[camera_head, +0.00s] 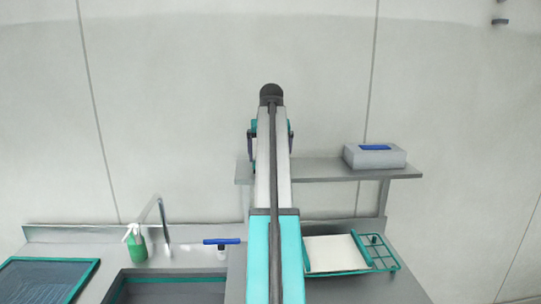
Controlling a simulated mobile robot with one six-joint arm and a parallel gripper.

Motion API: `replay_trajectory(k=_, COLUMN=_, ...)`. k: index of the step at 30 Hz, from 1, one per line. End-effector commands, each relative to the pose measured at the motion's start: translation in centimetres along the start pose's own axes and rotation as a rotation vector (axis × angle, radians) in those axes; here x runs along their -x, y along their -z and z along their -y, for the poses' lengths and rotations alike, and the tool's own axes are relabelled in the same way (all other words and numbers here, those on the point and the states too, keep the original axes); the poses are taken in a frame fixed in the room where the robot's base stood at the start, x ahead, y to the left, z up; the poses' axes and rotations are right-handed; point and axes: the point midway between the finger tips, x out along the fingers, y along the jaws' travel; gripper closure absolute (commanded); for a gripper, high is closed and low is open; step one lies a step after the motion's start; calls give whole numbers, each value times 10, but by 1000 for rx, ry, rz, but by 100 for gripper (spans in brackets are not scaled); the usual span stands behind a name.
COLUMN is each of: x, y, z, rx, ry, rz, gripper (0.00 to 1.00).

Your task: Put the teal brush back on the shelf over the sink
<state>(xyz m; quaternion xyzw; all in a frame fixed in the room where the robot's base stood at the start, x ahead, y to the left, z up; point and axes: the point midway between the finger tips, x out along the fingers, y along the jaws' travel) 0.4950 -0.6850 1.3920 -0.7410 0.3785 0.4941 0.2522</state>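The grey shelf (330,171) is mounted on the wall behind the counter, right of centre. My arm reaches up the middle of the view and covers the shelf's left part. The gripper end lies behind my own arm. Only dark and teal bits show on either side of it, just above the shelf's left end, and I cannot tell whether its fingers are open or shut. No teal brush can be made out clearly; it may be hidden behind the arm. The sink basin (113,293) has a teal rim and lies at the lower left.
A grey box with a blue top (390,158) stands on the shelf's right part. A teal wire rack (384,258) holds a white slab. A green spray bottle (137,246), a tap (163,216) and a blue-handled item (221,241) stand behind the basin. A dark teal-framed panel (45,280) lies left.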

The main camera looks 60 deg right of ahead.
Motion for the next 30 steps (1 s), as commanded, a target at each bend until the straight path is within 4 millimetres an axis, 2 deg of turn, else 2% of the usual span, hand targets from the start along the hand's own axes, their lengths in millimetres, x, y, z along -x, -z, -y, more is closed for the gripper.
replay_trajectory(k=8, x=2, y=1, z=-1, rx=-1, ry=0, rz=0, gripper=4)
replay_trajectory(k=14, x=17, y=2, z=-1, rx=-1, ry=-1, rz=-2, gripper=4)
replay_trajectory(k=30, x=98, y=2, z=-2, rx=-3, ry=-1, rz=-2, gripper=4)
